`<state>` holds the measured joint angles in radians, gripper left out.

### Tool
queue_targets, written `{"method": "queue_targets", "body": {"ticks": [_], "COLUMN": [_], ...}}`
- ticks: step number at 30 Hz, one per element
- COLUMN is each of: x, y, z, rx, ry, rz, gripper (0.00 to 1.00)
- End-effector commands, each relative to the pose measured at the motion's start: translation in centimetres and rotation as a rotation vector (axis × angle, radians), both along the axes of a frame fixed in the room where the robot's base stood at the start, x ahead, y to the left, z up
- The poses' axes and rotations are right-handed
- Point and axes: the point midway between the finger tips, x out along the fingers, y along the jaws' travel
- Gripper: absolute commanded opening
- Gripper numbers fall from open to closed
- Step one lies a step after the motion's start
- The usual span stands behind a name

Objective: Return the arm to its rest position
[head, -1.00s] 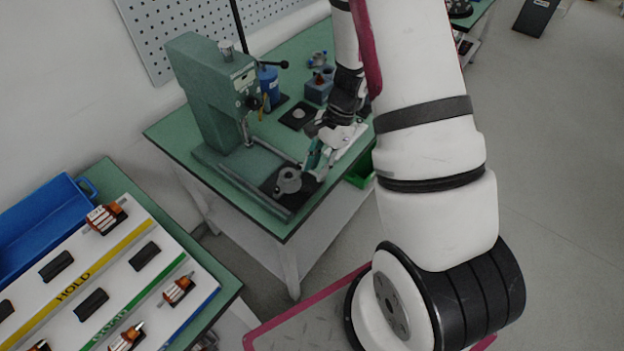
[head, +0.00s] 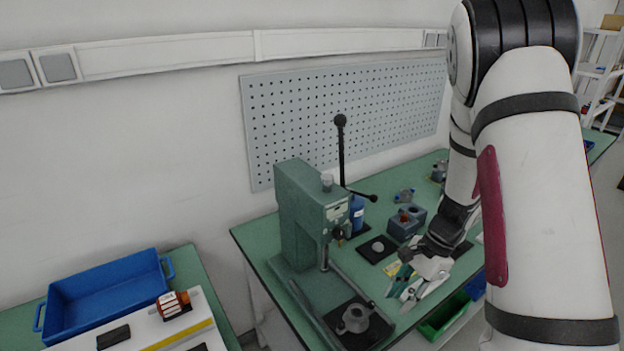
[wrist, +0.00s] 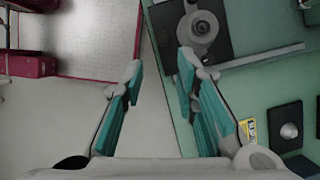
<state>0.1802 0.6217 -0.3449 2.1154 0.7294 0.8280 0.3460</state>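My gripper (head: 408,286) hangs at the front edge of the green bench, to the right of the green press (head: 305,220). In the wrist view my gripper (wrist: 158,75) shows its two teal-lined fingers spread apart, with nothing between them. Below the gap lie the bench edge and the pale floor. A grey round fixture (head: 354,318) on a black plate sits at the press base; it also shows in the wrist view (wrist: 198,27), above and right of the fingers, apart from them. My arm runs down from the upper right in the head view.
A green bin (head: 444,316) sits below the bench edge. A blue tray (head: 105,297) is on the left table. A pegboard (head: 340,115) covers the wall.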

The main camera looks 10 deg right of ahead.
Motion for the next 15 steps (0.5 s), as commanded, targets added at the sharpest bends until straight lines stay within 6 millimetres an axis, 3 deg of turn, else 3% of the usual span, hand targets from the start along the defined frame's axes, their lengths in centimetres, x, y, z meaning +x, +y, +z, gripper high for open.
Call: {"method": "queue_targets", "body": {"ticks": [5,15], "x": [0.3,-0.9], "y": [1.2,5.6], "z": [2.8,13.0], "rx": [-0.003,-0.059], "ry": [-0.057,-0.276], "rz": [0.078,0.429], "gripper": [0.28,0.28]}}
